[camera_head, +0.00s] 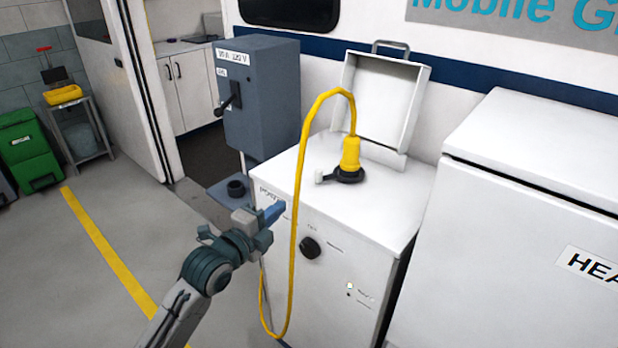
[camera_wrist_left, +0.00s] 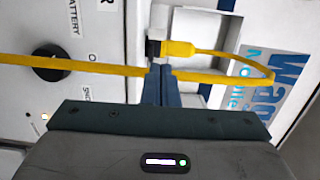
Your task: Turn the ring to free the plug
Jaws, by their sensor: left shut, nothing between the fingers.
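A yellow plug (camera_head: 350,154) stands upright in a black ring (camera_head: 347,176) on top of the white cabinet (camera_head: 386,208). A light grey tab sticks out from the ring's left side. The plug's yellow cable (camera_head: 297,190) arches up and hangs down the cabinet's front. My left gripper (camera_head: 277,210) is shut and empty, left of the cable and at the cabinet's front left edge, apart from the plug. In the left wrist view the fingers (camera_wrist_left: 157,84) point toward the plug (camera_wrist_left: 178,49), and the cable crosses by their tips. My right gripper is not in view.
A raised white lid (camera_head: 385,95) stands open behind the plug. A grey switch box (camera_head: 258,95) with a black lever is at the left, and a white unit (camera_head: 530,200) is close at the right. A black knob (camera_head: 310,248) protrudes from the cabinet's front.

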